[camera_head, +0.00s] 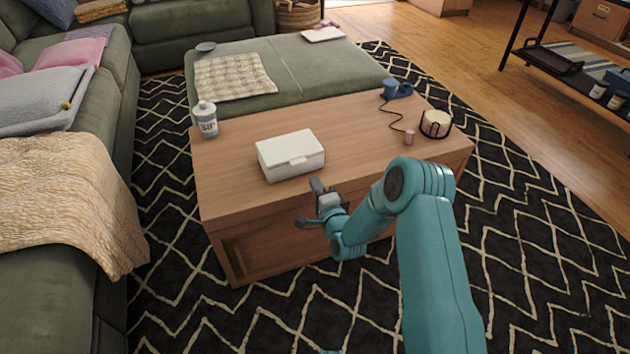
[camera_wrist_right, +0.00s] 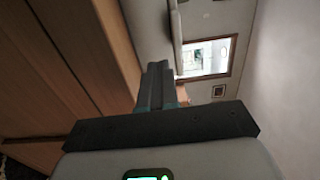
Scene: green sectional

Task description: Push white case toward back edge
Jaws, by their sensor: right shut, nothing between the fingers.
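The white case (camera_head: 291,155) is a closed box with a front latch. It lies on the wooden top (camera_head: 235,175) of the table, near the front edge and left of centre. My right gripper (camera_head: 328,200) is just in front of the case, to its lower right, by the table's front edge. It looks apart from the case. In the right wrist view its fingers (camera_wrist_right: 157,86) are together with nothing between them; the case does not show there.
A white bottle (camera_head: 205,119) stands left of the case. Bare wood lies behind the case, up to the green cushioned section (camera_head: 320,75).

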